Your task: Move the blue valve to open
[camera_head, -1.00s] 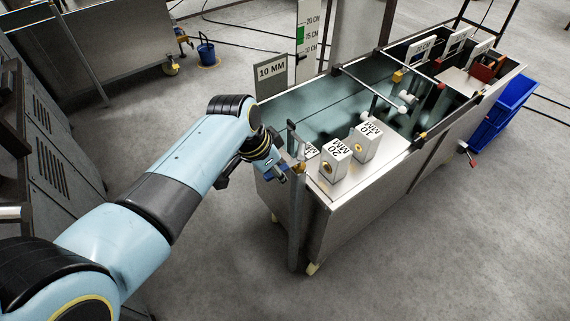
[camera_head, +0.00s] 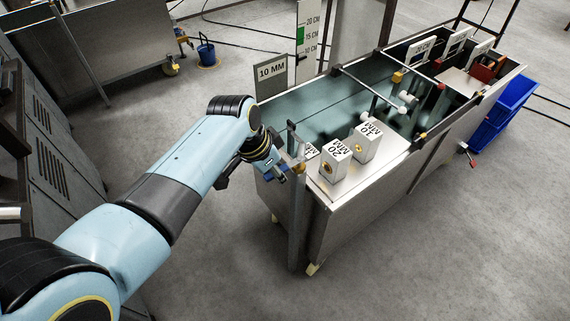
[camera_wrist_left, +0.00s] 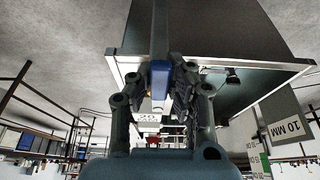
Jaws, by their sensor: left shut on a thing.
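The blue valve handle (camera_wrist_left: 160,76) is upright in the middle of the left wrist view, between the fingers of my left gripper (camera_wrist_left: 156,88). Those fingers are shut on it. A grey metal bar (camera_wrist_left: 160,28) runs up from the handle in that view. In the head view my left gripper (camera_head: 276,172) is at the near left corner of the metal tank (camera_head: 350,215), beside a vertical metal post (camera_head: 298,225). The handle is small and mostly covered by the gripper there, so its angle is hard to read. My right gripper is not in view.
White blocks marked 20 MM (camera_head: 336,161) and 10 MM (camera_head: 366,141) stand on the tank's near end. A grey 10 MM sign (camera_head: 271,76) stands behind. Blue bins (camera_head: 503,112) are at the right. The floor in front is clear.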

